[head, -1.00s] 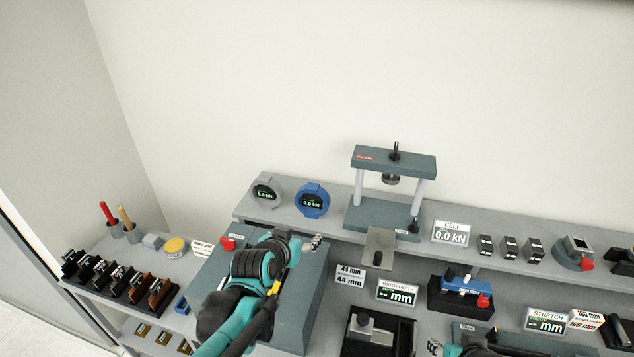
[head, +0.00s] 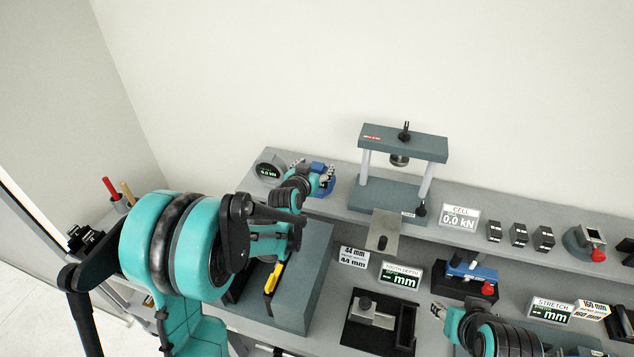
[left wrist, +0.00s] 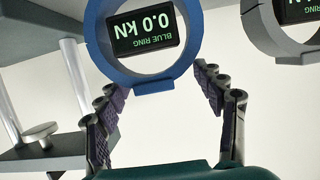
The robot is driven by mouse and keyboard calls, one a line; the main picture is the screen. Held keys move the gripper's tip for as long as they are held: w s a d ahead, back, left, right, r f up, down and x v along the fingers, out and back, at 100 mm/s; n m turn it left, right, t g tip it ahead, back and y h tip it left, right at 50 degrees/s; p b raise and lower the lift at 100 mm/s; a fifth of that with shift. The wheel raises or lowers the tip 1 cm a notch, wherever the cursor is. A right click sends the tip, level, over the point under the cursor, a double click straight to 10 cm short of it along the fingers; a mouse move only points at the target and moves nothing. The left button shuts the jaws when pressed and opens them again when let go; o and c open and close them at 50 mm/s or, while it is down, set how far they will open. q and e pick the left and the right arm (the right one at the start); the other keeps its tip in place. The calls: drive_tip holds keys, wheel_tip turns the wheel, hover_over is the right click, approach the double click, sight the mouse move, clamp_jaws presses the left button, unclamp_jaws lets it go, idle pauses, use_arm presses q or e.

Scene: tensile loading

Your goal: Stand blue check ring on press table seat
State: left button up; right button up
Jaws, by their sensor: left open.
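The blue check ring (head: 329,188) stands on the raised back shelf, partly hidden behind my left gripper (head: 313,172) in the head view. In the left wrist view, the blue ring (left wrist: 146,81) shows upside down, its display reading 0.0 kN. My left gripper (left wrist: 160,84) is open, its fingers on either side of the ring's near rim, with a gap showing. The press (head: 403,143) stands to the right, and its table seat (head: 375,192) is empty. My right gripper (head: 438,311) is at the lower right, too small to judge.
A grey ring (head: 268,171) stands just left of the blue ring; it also shows in the left wrist view (left wrist: 287,47). Right of the press are the cell display (head: 459,217) and several dark blocks (head: 519,234). A metal plate (head: 384,230) juts out before the press.

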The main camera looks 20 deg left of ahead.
use_arm(q)
drive_tip(key=shift+w, duration=0.2)
drive_tip(key=shift+s, duration=0.15)
clamp_jaws()
use_arm(e)
drive_tip(key=shift+s, duration=0.1)
